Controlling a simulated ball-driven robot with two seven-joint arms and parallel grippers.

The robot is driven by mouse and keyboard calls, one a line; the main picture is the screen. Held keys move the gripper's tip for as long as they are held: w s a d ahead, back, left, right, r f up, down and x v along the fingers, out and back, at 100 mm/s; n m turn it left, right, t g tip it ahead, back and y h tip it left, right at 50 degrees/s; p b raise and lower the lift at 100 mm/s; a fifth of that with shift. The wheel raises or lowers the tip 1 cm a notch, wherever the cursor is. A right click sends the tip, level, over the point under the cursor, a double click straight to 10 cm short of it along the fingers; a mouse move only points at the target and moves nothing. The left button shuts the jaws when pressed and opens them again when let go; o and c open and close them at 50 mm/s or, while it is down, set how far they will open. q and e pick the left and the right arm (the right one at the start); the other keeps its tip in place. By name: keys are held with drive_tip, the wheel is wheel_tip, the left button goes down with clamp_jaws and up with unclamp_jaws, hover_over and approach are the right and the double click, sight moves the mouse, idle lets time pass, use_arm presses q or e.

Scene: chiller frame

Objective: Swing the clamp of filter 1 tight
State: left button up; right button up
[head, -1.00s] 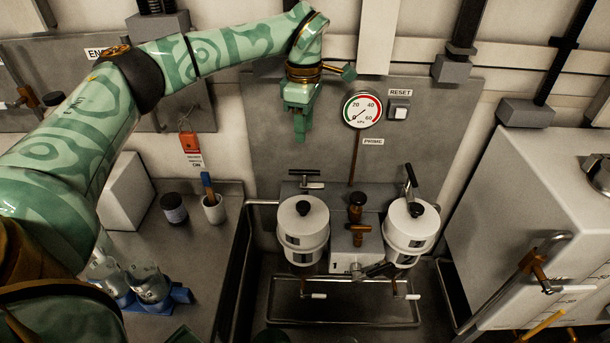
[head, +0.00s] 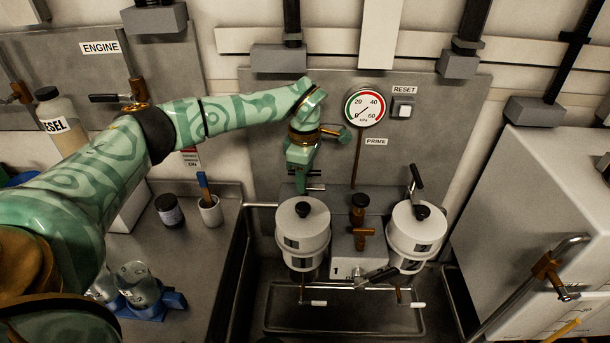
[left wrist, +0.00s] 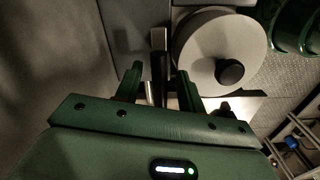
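Filter 1 (head: 303,232) is the left white canister, with a black knob on its lid and a "1" label on its front. Its clamp (head: 316,187) stands just behind it and is mostly hidden by my left gripper (head: 301,187). In the left wrist view my left gripper (left wrist: 160,82) has its two green fingers apart. A metal bar of the clamp (left wrist: 157,62) shows between them, with gaps visible. The lid of filter 1 (left wrist: 220,50) lies right of the fingers. I cannot tell whether a finger touches the clamp. My right gripper is not in view.
Filter 2 (head: 416,235) stands at the right with its own clamp handle (head: 415,180) raised behind it. A brass valve (head: 359,208) sits between the filters. A pressure gauge (head: 366,107) and reset switch (head: 403,108) are on the panel behind. A drip tray (head: 345,318) lies below.

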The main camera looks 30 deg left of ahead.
use_arm(q)
clamp_jaws()
drive_tip(key=m+p, duration=0.2)
drive_tip(key=p, duration=0.1)
drive_tip(key=shift+r, duration=0.3)
drive_tip(key=shift+m+p, duration=0.7)
drive_tip(key=shift+m, duration=0.4)
drive_tip(key=m+p, duration=0.1)
drive_tip(key=m, duration=0.1)
drive_tip(key=shift+m, duration=0.4)
drive_tip(key=m+p, duration=0.1)
drive_tip(key=m, duration=0.1)
drive_tip(key=shift+f+m+p, duration=0.1)
drive_tip(key=shift+m+p, duration=0.2)
drive_tip(key=m, duration=0.2)
drive_tip(key=shift+m+p, duration=0.3)
drive_tip(key=shift+m, duration=0.1)
drive_tip(key=m, duration=0.5)
drive_tip(key=shift+f, duration=0.15)
drive_tip(key=shift+m, duration=0.4)
